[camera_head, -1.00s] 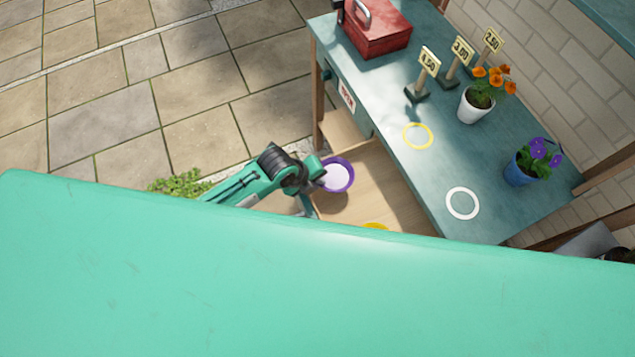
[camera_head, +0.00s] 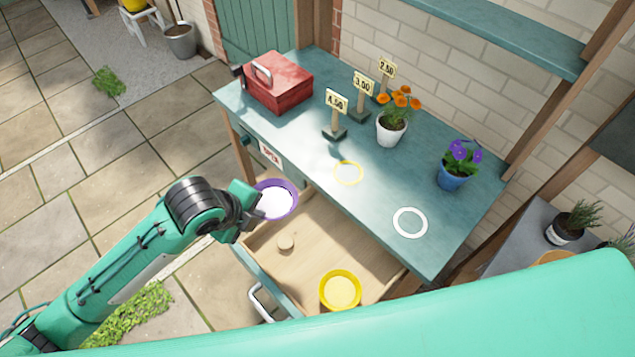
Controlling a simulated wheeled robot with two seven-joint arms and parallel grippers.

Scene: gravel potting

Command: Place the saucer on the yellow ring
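A round purple-rimmed dish with a white inside (camera_head: 274,200) shows at the left side of the open drawer. It is the most saucer-like thing near my gripper, but I cannot tell for sure that it is the saucer. My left gripper (camera_head: 246,212) is at its left rim. The fingers are partly hidden, and I cannot tell whether they are closed on the rim. The yellow ring (camera_head: 348,172) lies flat on the teal tabletop, with nothing standing on it. My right gripper is not in view.
The open drawer (camera_head: 325,242) holds a yellow bowl (camera_head: 340,290) and a small wooden disc (camera_head: 286,243). On the tabletop are a white ring (camera_head: 410,222), a red toolbox (camera_head: 277,82), price signs (camera_head: 336,112), an orange-flower pot (camera_head: 392,127) and a purple-flower pot (camera_head: 452,174).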

